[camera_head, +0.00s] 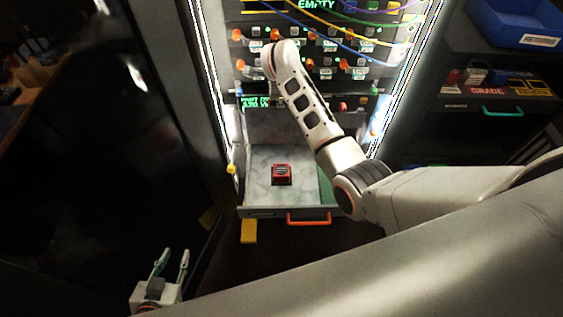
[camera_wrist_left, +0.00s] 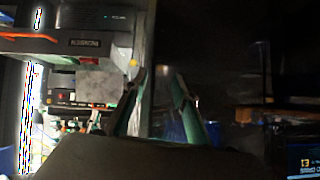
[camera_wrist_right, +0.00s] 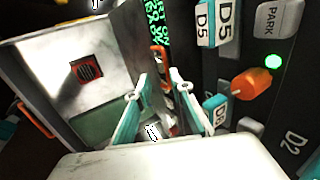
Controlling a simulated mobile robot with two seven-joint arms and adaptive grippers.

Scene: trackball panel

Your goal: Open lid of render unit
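The rack unit (camera_head: 280,208) has a drawer pulled out, with an orange handle (camera_head: 308,218) at its front. Its pale grey inside surface (camera_head: 258,170) carries a small red block with a dark top (camera_head: 281,174); the block also shows in the right wrist view (camera_wrist_right: 87,70). I cannot tell which part is the lid. My right gripper (camera_wrist_right: 163,93) has its teal fingers apart in front of the rack face, beside the D6 label; in the head view my arm hides it. My left gripper (camera_head: 171,261) is open and empty, low at the left, far from the drawer.
Orange knobs and labelled controls cover the rack face; one knob (camera_wrist_right: 252,83) is close to my right fingers. Colored cables (camera_head: 345,30) hang across the top. A blue bin (camera_head: 515,25) sits on a shelf at right. Dark space lies left of the rack.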

